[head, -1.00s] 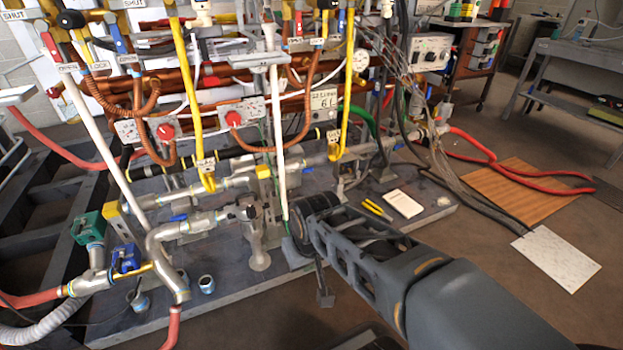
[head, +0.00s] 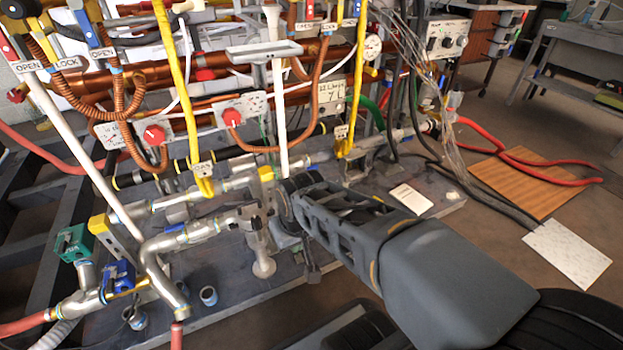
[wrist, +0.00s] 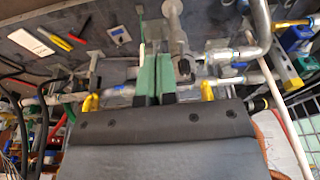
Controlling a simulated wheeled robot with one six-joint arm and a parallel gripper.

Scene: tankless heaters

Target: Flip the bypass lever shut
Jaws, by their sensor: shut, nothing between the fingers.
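My gripper's two green fingers (wrist: 156,62) are shut together with nothing between them, in the wrist view. They are over the silver pipework, beside a grey upright fitting. In the head view my arm reaches to that fitting (head: 256,225) and my fingers are mostly hidden. No readable label marks a bypass lever, so I cannot tell which handle it is. Candidates in the head view are a blue handle (head: 175,228) on the silver pipe and a blue-handled valve (head: 119,276) at the lower left. A blue valve also shows in the wrist view (wrist: 295,40).
Yellow hoses (head: 185,100), copper pipes and a white pole (head: 279,110) stand close around the arm. A green valve box (head: 74,242) and small cups (head: 209,296) are at the left. A white card (head: 410,199) lies on the base plate. Floor at right holds boards (head: 566,253).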

